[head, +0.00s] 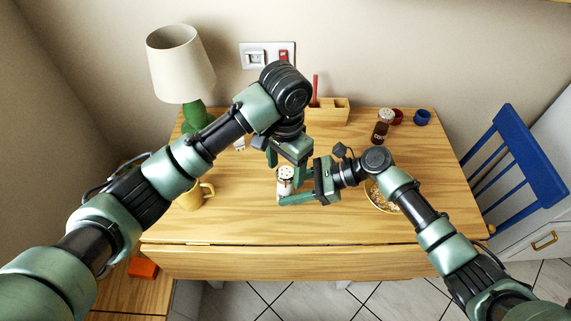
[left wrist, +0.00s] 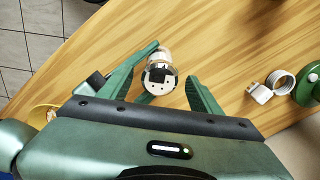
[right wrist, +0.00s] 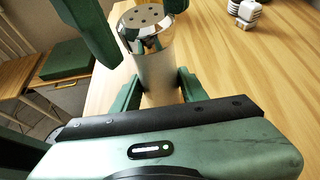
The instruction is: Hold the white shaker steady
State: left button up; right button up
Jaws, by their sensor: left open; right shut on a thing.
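The white shaker (head: 285,180) has a shiny metal cap with dark holes and stands upright at the middle of the wooden table. My right gripper (head: 283,189) comes in low from the right and is shut on its body. The shaker fills the space between those fingers in the right wrist view (right wrist: 152,68). My left gripper (head: 287,160) is open above the shaker, fingers pointing down. In the left wrist view the metal cap (left wrist: 159,77) shows between and beyond its fingers, apart from them. The shaker's base is partly hidden.
A yellow mug (head: 195,196) and a lamp (head: 182,65) stand left. A wooden box (head: 330,110) is at the back; a dark-filled shaker (head: 382,127) and red and blue round items (head: 422,117) are back right. A bowl (head: 378,199) sits partly behind my right arm. The table front is clear.

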pick_arm(q)
notch_tip(320, 180, up, 12)
dwell(0.5)
pick_arm(e)
jog(key=o, duration=1.3)
jog(key=p+v, duration=0.2)
jog(key=v, duration=0.1)
jog(key=shift+d+r+p, duration=0.3)
pick_arm(q)
notch_tip(320, 180, up, 5)
jog(key=p, duration=0.2)
send_over(286, 172)
pick_arm(e)
jog(key=shift+v, duration=2.05)
jog(key=shift+d+f, duration=0.1)
